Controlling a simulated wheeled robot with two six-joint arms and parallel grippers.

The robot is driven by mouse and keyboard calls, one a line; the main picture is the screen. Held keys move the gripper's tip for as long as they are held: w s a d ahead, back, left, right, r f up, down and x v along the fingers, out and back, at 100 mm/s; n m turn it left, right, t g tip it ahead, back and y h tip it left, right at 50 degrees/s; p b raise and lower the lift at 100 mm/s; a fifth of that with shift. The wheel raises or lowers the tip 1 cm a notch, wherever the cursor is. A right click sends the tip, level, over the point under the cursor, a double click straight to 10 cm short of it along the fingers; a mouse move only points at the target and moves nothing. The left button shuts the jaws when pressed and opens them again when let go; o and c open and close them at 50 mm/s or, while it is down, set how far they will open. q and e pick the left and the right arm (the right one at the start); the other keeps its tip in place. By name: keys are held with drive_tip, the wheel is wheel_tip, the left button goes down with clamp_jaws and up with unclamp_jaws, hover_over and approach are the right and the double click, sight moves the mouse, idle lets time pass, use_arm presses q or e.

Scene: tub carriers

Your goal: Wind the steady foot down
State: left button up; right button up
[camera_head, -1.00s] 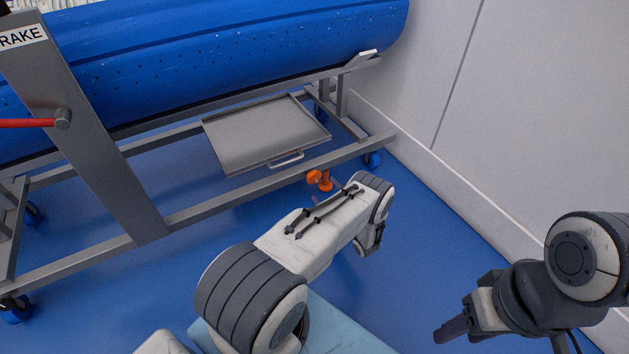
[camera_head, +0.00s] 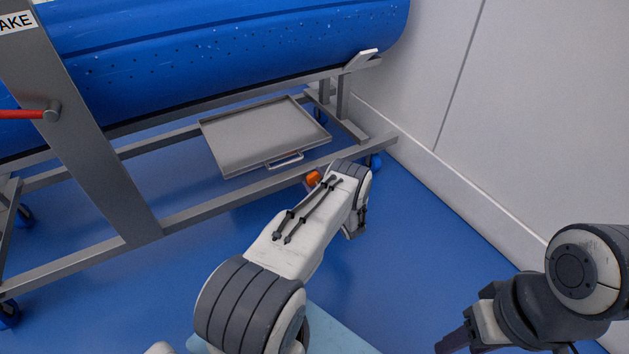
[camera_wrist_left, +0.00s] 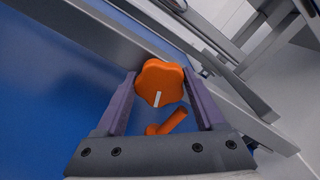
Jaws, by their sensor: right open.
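The steady foot's orange lobed knob (camera_wrist_left: 158,72) with a white mark shows in the left wrist view, beside the grey frame rail. An orange bar-like part (camera_wrist_left: 173,122) sits below it in that picture. In the head view only a bit of the orange knob (camera_head: 314,179) shows past my left arm; the foot below is hidden. My left gripper (camera_wrist_left: 160,84) is open, its two fingers on either side of the knob; I cannot tell whether they touch it. My right gripper (camera_head: 456,343) is open and empty, low at the right, partly cut off.
The blue tub (camera_head: 220,65) rests on a grey wheeled frame (camera_head: 195,215). A grey tray (camera_head: 255,135) with a handle sits low in the frame. A red brake lever (camera_head: 22,114) is at left. A white wall (camera_head: 545,130) stands at right; blue floor lies between.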

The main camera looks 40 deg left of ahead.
use_arm(q)
drive_tip(key=c, duration=0.3)
drive_tip(key=shift+n, duration=0.3)
drive_tip(key=n+p, duration=0.1)
drive_tip(key=n, duration=0.2)
drive_tip(key=shift+n+p, duration=0.3)
drive_tip(key=shift+n, duration=0.1)
drive_tip(key=n+p, duration=0.1)
drive_tip(key=n, duration=0.4)
drive_tip(key=shift+p, duration=0.35)
drive_tip(key=n+p, duration=0.1)
drive_tip(key=n, duration=0.4)
drive_tip(key=shift+f+n+p, duration=0.1)
drive_tip(key=shift+n+p, duration=0.3)
drive_tip(key=shift+f+n+p, duration=0.1)
drive_tip(key=shift+n+p, duration=0.5)
drive_tip(key=shift+n, duration=1.6)
